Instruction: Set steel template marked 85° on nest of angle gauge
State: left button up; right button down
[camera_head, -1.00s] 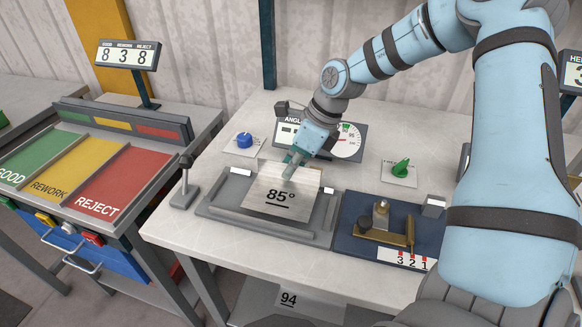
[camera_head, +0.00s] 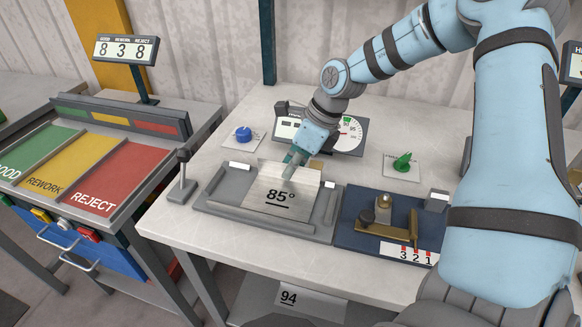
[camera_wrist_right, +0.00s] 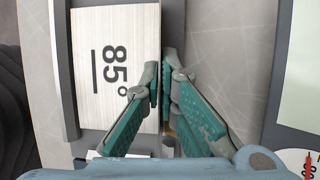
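The steel template marked 85° (camera_head: 265,202) is a pale brushed plate. It is over the grey nest (camera_head: 215,205) of the angle gauge, its marked face up toward me. I cannot tell whether it touches the nest floor. It also fills the upper left of the right wrist view (camera_wrist_right: 110,25). My right gripper (camera_head: 290,172) is at the template's far edge. In the right wrist view its fingertips (camera_wrist_right: 160,75) are close together, one over the marked face and one past the edge, pinching the plate. My left gripper is not in view.
The gauge display with a dial (camera_head: 349,134) stands behind the nest. A blue knob (camera_head: 243,134) and a green knob (camera_head: 402,162) sit on the bench. A blue fixture with brass parts (camera_head: 350,215) is right of the nest, and a small lever post (camera_head: 182,180) left.

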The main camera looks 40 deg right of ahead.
jog(key=shift+f, duration=0.1)
jog(key=c, duration=1.7)
grip_release()
jog(key=v, duration=1.2)
